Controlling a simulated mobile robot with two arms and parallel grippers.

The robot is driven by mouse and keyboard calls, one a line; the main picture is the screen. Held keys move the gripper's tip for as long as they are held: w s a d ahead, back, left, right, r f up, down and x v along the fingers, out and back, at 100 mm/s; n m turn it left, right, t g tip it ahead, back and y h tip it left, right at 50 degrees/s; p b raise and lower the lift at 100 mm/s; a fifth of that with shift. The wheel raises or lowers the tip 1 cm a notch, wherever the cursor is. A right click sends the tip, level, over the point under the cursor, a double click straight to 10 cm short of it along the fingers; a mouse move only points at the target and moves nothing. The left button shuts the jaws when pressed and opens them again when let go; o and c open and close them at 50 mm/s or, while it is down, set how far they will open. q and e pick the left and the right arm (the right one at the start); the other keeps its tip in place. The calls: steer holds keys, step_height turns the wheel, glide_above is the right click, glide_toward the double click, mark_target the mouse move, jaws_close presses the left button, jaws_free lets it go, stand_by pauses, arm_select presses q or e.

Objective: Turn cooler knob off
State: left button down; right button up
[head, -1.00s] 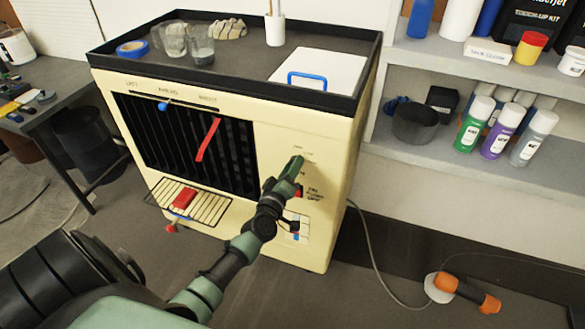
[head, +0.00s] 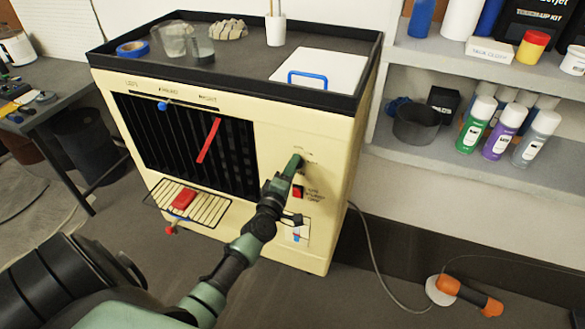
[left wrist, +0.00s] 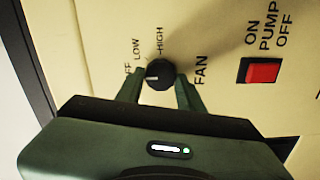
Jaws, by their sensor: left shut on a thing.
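The cream cooler (head: 330,150) stands in the middle of the head view with its control panel facing me. The round black fan knob (left wrist: 160,72) shows in the left wrist view, with "LOW" and "HIGH" above it and a partly hidden "OFF" label at its left. A small white mark is on the left part of the knob. My left gripper (left wrist: 162,88) has one finger on each side of the knob and is shut on it. In the head view, the left gripper (head: 295,164) hides most of the knob.
A red pump switch (left wrist: 263,72) is right of the knob. A wire rack (head: 208,209) with a red block sticks out from the cooler's front. Shelves with spray cans (head: 500,133) stand at the right. An orange-handled tool (head: 466,293) and cable lie on the floor.

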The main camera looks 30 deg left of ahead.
arm_select(q)
steer(key=shift+f, duration=0.1)
steer(key=c, duration=0.9)
jaws_free()
steer(key=v, duration=0.8)
steer(key=shift+w, duration=0.1)
